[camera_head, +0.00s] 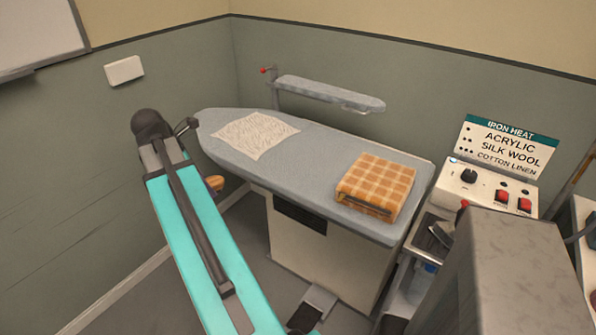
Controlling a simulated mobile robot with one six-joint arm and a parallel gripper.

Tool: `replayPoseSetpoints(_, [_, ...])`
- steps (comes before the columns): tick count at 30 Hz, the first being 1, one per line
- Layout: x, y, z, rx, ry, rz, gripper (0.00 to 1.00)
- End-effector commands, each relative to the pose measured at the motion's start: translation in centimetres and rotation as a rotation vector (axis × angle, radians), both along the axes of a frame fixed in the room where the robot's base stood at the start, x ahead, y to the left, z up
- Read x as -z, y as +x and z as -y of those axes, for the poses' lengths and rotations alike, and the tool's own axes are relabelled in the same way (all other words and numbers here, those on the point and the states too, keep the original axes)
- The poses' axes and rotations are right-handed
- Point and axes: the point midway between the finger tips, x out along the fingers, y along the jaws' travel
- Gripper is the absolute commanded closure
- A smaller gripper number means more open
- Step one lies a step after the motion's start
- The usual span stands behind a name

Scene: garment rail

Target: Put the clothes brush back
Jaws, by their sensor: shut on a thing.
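A small brown, wooden-looking piece with a darker underside, which looks like the clothes brush (215,183), shows at the right edge of my turquoise arm. It is left of the ironing board and apart from its edge in the picture. My arm hides the rest of it. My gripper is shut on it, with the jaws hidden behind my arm. No bristles can be made out clearly.
The padded ironing board (310,160) bears a pale crumpled cloth (254,133) and a folded orange checked cloth (376,184). A narrow sleeve board (325,92) stands behind. A control box (482,187) and heat sign (506,146) are at right.

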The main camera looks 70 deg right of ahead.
Motion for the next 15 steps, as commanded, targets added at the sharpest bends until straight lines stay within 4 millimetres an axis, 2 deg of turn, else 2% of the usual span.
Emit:
replayPoseSetpoints(1, [0.1,-1.5,0.9,0.005,0.0,0.0,0.82])
replayPoseSetpoints(6, [0.0,-5.4,3.5,0.008,-0.001,0.001,0.82])
replayPoseSetpoints(15, [-0.1,-12.6,7.2,0.01,-0.001,0.001,0.82])
